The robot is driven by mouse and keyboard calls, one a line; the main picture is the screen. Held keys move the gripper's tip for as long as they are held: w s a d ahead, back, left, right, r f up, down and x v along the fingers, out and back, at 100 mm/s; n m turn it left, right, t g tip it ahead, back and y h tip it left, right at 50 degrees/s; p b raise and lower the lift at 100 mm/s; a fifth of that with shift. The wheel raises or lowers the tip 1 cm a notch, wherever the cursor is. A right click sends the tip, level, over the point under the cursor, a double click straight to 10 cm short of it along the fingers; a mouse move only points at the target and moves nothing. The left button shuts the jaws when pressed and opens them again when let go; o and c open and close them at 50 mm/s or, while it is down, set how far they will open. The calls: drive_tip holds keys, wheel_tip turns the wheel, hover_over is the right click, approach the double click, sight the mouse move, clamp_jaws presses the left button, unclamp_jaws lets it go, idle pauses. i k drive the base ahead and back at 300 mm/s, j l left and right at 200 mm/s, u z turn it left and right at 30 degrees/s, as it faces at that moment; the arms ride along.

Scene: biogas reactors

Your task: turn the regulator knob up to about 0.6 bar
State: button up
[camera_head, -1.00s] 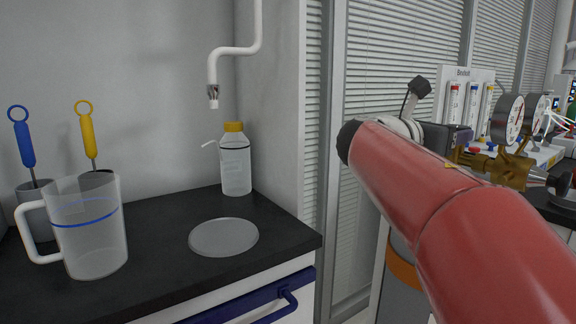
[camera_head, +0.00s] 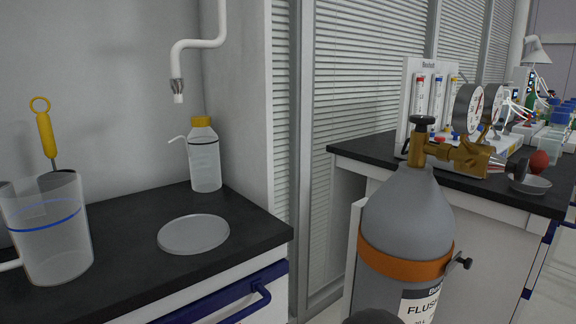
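The brass regulator (camera_head: 470,157) sits on top of a grey gas cylinder (camera_head: 405,212) at the right. Its two round gauges, the nearer (camera_head: 468,108) and the farther (camera_head: 491,104), are seen at a steep angle, so I cannot read their needles. A dark shape at the regulator's right end seems to be the regulator knob (camera_head: 512,167); it is small and its setting cannot be told. A black valve handwheel (camera_head: 423,124) stands on the cylinder's neck.
An orange band (camera_head: 405,262) with a dark side screw rings the cylinder. A bench (camera_head: 350,148) with flowmeters, a bowl (camera_head: 530,184) and a red bulb (camera_head: 539,161) stands behind. At left, another bench (camera_head: 120,240) holds a jug (camera_head: 50,250) and a yellow-capped bottle (camera_head: 204,160).

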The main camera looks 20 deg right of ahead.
sight(520, 169)
drive_tip(key=l+z, duration=0.2)
drive_tip(key=z, duration=1)
drive_tip(key=k+l, duration=0.2)
drive_tip(key=l, duration=0.2)
